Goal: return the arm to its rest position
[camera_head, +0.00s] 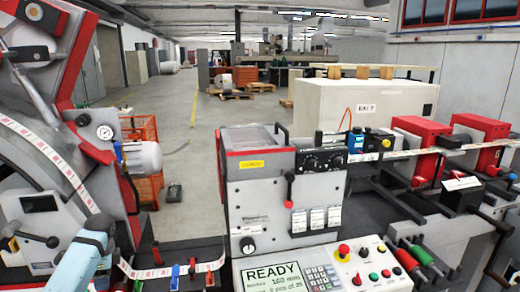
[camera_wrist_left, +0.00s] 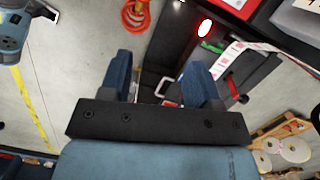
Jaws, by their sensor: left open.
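My left arm (camera_head: 80,262) comes in from the lower left in the head view, light blue with a dark gripper. The left gripper (camera_head: 100,224) is beside the label strip (camera_head: 58,160) at the left part of the machine. In the left wrist view my left gripper (camera_wrist_left: 160,74) shows two blue fingers spread apart with nothing held between them. Behind the fingers lie a dark machine surface and the floor. Whether a fingertip touches the strip cannot be told. My right gripper is in neither view.
A control panel (camera_head: 318,275) reading READY stands at the front centre, below a grey machine head (camera_head: 265,195). Red units (camera_head: 420,145) line the right. An orange crate (camera_head: 147,190) stands behind the left machine. The aisle floor (camera_head: 190,150) is open.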

